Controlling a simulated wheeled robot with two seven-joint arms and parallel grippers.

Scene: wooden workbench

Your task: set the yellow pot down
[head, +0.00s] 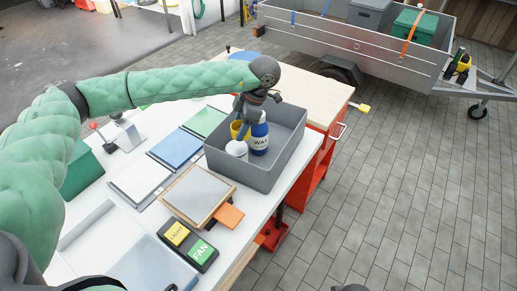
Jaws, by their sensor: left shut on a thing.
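The yellow pot (236,131) is inside the grey bin (258,178), partly hidden by my gripper and the things in front of it. My left gripper (242,120) reaches down into the bin from above and is shut on the yellow pot. A blue bottle marked WAX (260,141) stands close to the right of the pot. A white rounded object (237,148) is just in front of it. I cannot tell whether the pot touches the bin floor. My right gripper is not in view.
Blue (177,150), green and white flat panels lie left of the bin. A framed tray (197,193), an orange piece (229,217) and a LIGHT/FAN switch box (189,244) are in front. A red cabinet (313,180) stands right of the bin.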

